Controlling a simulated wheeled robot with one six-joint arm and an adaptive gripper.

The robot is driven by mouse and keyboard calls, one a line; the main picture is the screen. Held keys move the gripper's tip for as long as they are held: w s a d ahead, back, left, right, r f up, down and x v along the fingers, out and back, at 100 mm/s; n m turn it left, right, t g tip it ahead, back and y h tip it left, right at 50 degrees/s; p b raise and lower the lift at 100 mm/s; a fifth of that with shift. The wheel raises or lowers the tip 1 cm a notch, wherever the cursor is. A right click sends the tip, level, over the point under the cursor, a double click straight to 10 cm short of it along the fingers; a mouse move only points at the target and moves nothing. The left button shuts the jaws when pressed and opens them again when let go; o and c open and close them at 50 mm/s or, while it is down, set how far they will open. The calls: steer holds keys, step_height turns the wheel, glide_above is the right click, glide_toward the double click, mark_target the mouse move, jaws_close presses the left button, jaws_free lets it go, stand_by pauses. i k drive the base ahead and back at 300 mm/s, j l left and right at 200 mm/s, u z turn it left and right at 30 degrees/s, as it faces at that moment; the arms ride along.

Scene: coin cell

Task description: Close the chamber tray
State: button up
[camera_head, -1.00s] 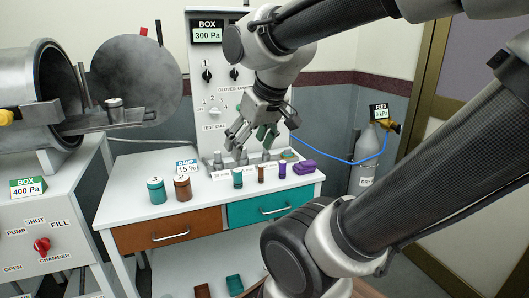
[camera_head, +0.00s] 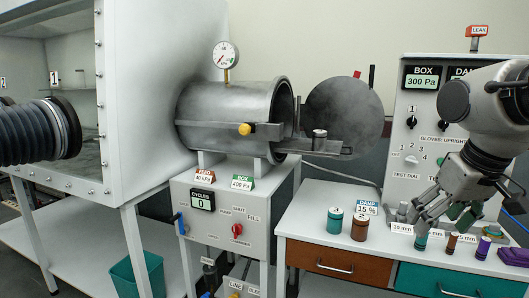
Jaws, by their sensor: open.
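The chamber tray (camera_head: 290,146) is a flat metal shelf that sticks out to the right from the mouth of the grey cylindrical chamber (camera_head: 228,108). A small metal pot (camera_head: 319,140) stands upright on its outer part. The round chamber door (camera_head: 352,108) stands open behind the tray. My gripper (camera_head: 440,222) is open, pointing down over the right bench, well to the right of the tray and apart from it. Its fingers partly cover the small items behind them, and I see nothing held between them.
A teal jar (camera_head: 334,221) and a brown jar (camera_head: 360,228) stand on the white bench left of my gripper. A control panel (camera_head: 402,135) rises behind the bench. A glove box (camera_head: 75,75) fills the left. The space before the tray is clear.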

mark_target(300, 147)
steer(key=i+l+u, duration=0.15)
steer(key=i+l, duration=0.2)
steer(key=i+l+u, duration=0.15)
steer(key=i+l, duration=0.15)
steer(key=l, duration=0.2)
